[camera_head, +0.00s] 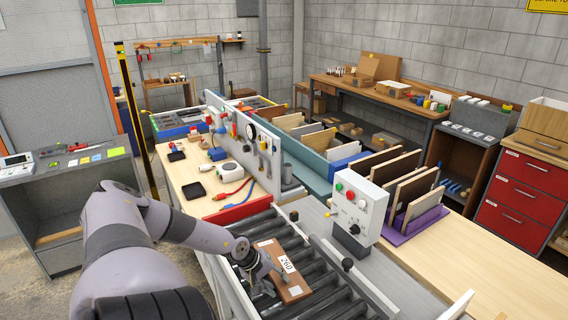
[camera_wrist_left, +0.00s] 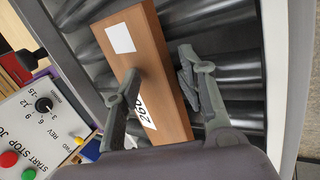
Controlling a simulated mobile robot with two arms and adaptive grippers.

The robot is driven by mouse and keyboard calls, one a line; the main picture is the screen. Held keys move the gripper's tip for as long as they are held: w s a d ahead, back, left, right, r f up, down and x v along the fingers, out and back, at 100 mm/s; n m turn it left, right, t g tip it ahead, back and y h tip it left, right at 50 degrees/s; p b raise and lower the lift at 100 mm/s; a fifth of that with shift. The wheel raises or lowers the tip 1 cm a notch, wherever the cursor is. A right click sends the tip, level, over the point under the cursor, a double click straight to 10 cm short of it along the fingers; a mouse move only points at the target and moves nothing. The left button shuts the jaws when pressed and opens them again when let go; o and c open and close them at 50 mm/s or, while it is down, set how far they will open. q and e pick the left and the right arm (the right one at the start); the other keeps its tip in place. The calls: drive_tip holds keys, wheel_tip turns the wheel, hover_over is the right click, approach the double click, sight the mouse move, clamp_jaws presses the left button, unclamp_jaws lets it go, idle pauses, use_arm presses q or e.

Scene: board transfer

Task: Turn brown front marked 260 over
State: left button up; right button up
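The brown front (camera_head: 291,287) lies flat on the roller conveyor, with a white label reading 260 facing up. In the left wrist view the brown front (camera_wrist_left: 153,60) runs lengthwise between my fingers, with a blank white patch near its far end and the 260 label partly hidden behind one finger. My left gripper (camera_head: 264,279) is at the front's left side in the head view. In the wrist view the left gripper (camera_wrist_left: 162,78) has its fingers spread, one over the front's face, the other beyond its right edge. My right gripper is not in view.
The dark rollers (camera_head: 318,274) of the conveyor surround the front. A white control box (camera_head: 357,208) with buttons and a dial stands to the right. Beyond it, boards stand in a purple rack (camera_head: 414,222). A workbench with tools (camera_head: 200,180) lies behind the conveyor.

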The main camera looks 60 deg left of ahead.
use_arm(q)
drive_tip(key=shift+w+d, duration=0.1)
drive_tip(key=shift+s+a+r+p, duration=0.2)
drive_tip(key=shift+s+p, duration=0.05)
drive_tip(key=shift+s, duration=0.25)
drive_tip(key=shift+s+a+r+p, duration=0.15)
drive_tip(key=shift+s+a+p, duration=0.05)
drive_tip(key=shift+s, duration=0.45)
drive_tip(key=shift+s+a+r, duration=0.1)
drive_tip(key=shift+s+r, duration=0.15)
drive_tip(key=shift+s, duration=0.2)
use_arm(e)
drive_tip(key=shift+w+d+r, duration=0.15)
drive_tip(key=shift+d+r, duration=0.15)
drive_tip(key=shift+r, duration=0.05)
use_arm(q)
drive_tip(key=shift+w, duration=0.1)
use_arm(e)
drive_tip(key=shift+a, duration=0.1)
use_arm(q)
drive_tip(key=shift+o, duration=0.6)
drive_tip(key=o, duration=0.4)
drive_tip(key=shift+o, duration=0.2)
